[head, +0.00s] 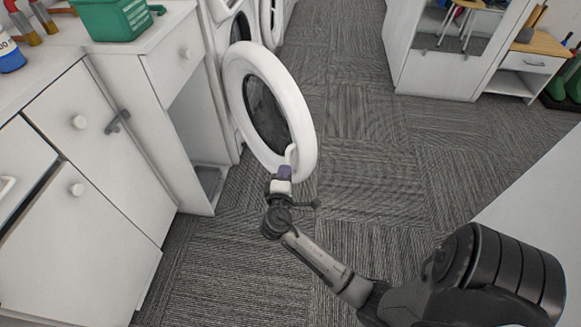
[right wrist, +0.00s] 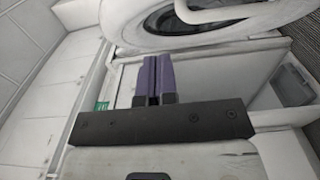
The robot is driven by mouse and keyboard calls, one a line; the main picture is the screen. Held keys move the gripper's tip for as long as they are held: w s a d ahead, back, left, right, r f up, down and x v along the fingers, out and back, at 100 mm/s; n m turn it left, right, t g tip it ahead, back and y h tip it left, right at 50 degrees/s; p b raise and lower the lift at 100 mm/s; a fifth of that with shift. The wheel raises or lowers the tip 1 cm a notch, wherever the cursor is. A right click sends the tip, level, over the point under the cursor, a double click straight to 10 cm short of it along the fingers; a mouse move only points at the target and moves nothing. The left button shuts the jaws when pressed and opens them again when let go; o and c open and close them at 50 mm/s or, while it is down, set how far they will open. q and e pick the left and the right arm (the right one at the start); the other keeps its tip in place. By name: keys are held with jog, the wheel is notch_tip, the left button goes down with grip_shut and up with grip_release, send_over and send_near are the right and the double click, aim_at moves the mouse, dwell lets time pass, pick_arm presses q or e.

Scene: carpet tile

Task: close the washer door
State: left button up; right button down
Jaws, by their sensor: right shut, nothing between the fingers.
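The washer door (head: 305,100) is a round white ring with dark glass in its middle. It stands wide open, swung out from the white washer (head: 228,45) behind it in the head view. My right gripper (head: 285,170) is shut and empty at the door's lower edge, near a small white handle (head: 291,154). I cannot tell whether it touches the door. In the right wrist view, the purple fingers (right wrist: 154,78) are together, below a round white rim with dark glass (right wrist: 125,25). My left gripper is not in view.
White cabinets (head: 100,140) line the left side, with a green basket (head: 112,18) on top. Another round white door (head: 270,18) shows farther back. A white cabinet (head: 430,75) stands at the back right. The grey carpet (head: 375,170) between is clear.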

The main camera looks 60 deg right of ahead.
aim_at(300, 139)
jog(key=b+x, duration=0.2)
jog(key=x, duration=0.5)
jog(key=shift+w+d+f+b, duration=0.15)
jog(key=shift+d+b, duration=0.15)
jog(key=shift+d, duration=0.05)
jog(key=d, duration=0.1)
jog(key=s+d+b, duration=0.1)
jog(key=d, duration=0.1)
jog(key=shift+s, duration=0.2)
jog(key=shift+s+d, duration=0.1)
jog(key=shift+d, duration=0.15)
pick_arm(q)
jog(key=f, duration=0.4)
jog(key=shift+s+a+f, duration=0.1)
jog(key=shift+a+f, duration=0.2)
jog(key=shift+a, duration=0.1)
pick_arm(e)
jog(key=shift+d, duration=0.2)
